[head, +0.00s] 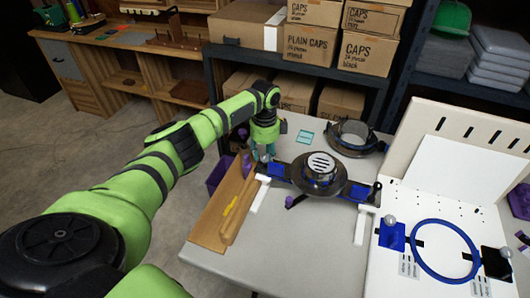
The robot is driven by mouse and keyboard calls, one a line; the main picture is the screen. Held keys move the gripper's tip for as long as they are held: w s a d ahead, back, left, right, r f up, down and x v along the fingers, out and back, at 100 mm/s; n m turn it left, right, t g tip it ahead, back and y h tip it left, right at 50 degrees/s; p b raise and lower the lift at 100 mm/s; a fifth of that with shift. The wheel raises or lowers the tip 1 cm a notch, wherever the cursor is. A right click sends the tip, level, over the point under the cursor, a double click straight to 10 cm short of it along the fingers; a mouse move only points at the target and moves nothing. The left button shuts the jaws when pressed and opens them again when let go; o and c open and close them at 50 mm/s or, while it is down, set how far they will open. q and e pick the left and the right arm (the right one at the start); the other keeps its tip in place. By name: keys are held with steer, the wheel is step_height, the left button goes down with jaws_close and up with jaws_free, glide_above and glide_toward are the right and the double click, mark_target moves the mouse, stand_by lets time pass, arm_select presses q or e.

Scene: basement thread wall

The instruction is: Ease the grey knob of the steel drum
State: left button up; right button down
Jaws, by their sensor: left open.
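A round drum (319,168) with a slotted steel top and a dark rim sits in the middle of the table, on a holder with blue side brackets and white legs. A small grey knob (264,158) shows at the holder's left end. My left gripper (263,151), with teal fingers, points down at this knob. Its fingers are open around or just above the knob; I cannot tell whether they touch it. A second dark ring-shaped drum (351,137) with a steel inside lies behind. My right gripper is not in view.
A wooden tray (212,227) with a yellow item stands at the table's left edge, beside a purple bin (219,173). A white board (410,264) with a blue hoop (414,258) is at right. Shelves with cardboard boxes (310,45) stand behind. The front table is clear.

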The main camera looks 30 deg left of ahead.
arm_select(q)
jaws_close()
steer(key=n+p, duration=0.2)
steer(key=n, duration=0.1)
steer(key=shift+r, duration=0.2)
steer(key=n+p, duration=0.3)
steer(key=n, duration=0.2)
steer(key=shift+w, duration=0.1)
steer(key=n+p, duration=0.1)
steer(key=n, duration=0.3)
steer(key=shift+p, duration=0.3)
steer(key=shift+f+n+p, duration=0.1)
steer(key=shift+n+p, duration=0.4)
steer(key=shift+n, duration=2)
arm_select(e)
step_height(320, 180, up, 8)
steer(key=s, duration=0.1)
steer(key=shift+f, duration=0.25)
